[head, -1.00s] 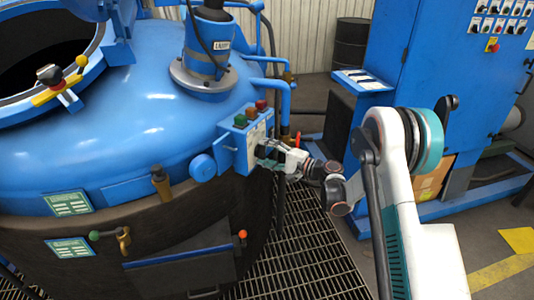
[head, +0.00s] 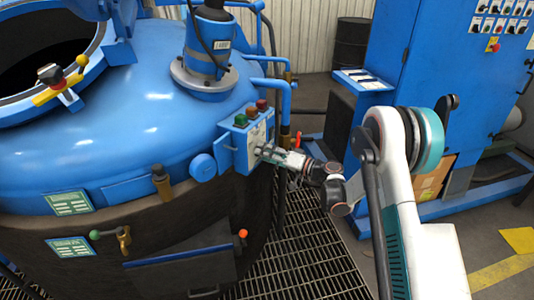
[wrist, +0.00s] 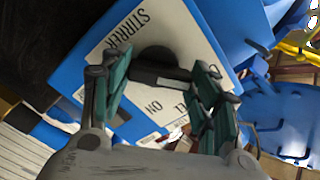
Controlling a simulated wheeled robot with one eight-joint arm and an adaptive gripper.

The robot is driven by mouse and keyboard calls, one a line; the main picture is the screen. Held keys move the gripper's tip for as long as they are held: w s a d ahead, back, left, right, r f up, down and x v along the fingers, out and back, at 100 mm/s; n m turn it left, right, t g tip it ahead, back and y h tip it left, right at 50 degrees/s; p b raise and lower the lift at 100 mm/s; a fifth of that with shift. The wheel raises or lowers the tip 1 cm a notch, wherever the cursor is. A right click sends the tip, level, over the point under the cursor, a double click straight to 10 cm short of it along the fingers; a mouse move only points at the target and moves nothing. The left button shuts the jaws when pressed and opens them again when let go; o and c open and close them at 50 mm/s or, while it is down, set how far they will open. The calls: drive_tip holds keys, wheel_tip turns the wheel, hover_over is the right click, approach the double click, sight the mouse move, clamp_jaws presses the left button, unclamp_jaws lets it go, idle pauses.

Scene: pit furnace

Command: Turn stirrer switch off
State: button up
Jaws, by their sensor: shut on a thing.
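The stirrer switch (wrist: 158,57) is a black rotary knob on a white plate (wrist: 118,48) marked STIRRER, with ON printed below it. The plate is on the side of a blue control box (head: 240,140) on the furnace flank. My gripper (wrist: 163,72) is shut on the knob's black handle, one teal-and-grey finger on each side. In the head view my gripper (head: 264,152) reaches the box from the right and hides the knob. Part of the plate's lettering is covered by my right finger.
Green and red buttons (head: 250,112) sit on top of the box. A blue pipe (head: 284,100) and a red-handled valve (head: 297,138) stand close behind my gripper. A blue cabinet (head: 430,80) is at the right. Floor grating (head: 315,260) lies below.

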drive_tip(key=shift+f+n, duration=0.1)
drive_tip(key=shift+n, duration=0.5)
drive_tip(key=shift+s, duration=0.1)
drive_tip(key=o, duration=1.1)
drive_tip(key=shift+c, duration=0.2)
drive_tip(key=shift+d, duration=0.1)
drive_tip(key=v, duration=1.1)
drive_tip(key=shift+s+d, duration=0.15)
drive_tip(key=shift+d, duration=0.2)
